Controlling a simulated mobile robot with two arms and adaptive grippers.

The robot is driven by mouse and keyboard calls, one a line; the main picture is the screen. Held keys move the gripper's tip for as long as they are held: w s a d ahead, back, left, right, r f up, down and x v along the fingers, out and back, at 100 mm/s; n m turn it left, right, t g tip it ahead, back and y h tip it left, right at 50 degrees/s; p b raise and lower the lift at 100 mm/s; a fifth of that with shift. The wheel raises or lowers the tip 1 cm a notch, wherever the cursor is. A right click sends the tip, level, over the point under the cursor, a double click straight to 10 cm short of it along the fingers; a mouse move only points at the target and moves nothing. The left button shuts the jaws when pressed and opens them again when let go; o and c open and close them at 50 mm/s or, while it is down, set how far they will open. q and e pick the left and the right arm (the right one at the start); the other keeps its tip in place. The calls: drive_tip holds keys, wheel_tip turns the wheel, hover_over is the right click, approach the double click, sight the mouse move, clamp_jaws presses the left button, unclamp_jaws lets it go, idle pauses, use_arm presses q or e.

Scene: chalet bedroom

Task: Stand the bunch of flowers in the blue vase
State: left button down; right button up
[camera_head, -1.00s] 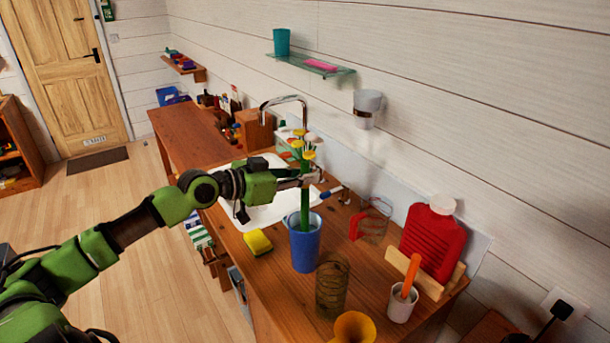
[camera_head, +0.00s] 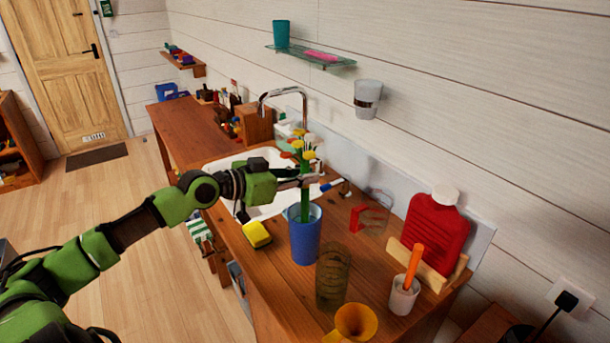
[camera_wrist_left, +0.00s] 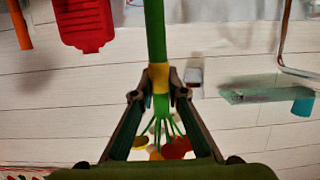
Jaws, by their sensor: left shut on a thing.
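The bunch of flowers (camera_head: 305,203) has a thick green stem and yellow, white and orange heads. My left gripper (camera_head: 306,181) is shut on it just below the heads. The bunch is upright, its lower end at the mouth of the blue vase (camera_head: 304,243), seemingly just inside; the depth is hard to judge. The vase stands upright on the wooden counter. In the left wrist view, my left gripper (camera_wrist_left: 158,92) has its fingertips on either side of the stem (camera_wrist_left: 155,35) at a yellow band, flower heads (camera_wrist_left: 170,148) beyond. My right gripper is out of view.
A yellow sponge (camera_head: 256,234) lies left of the vase, by the sink (camera_head: 265,210). A clear jug (camera_head: 374,213), white cup (camera_head: 402,296) and red hot-water bottle (camera_head: 435,236) are to the right.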

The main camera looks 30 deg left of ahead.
sight(305, 192)
use_arm(q)
drive_tip(key=shift+f+b, duration=1.1)
drive_tip(key=shift+f, duration=0.35)
drive_tip(key=c, duration=1.9)
unclamp_jaws()
drive_tip(key=shift+o, duration=0.3)
drive_tip(key=o, duration=1.1)
drive_tip(key=shift+s, duration=0.1)
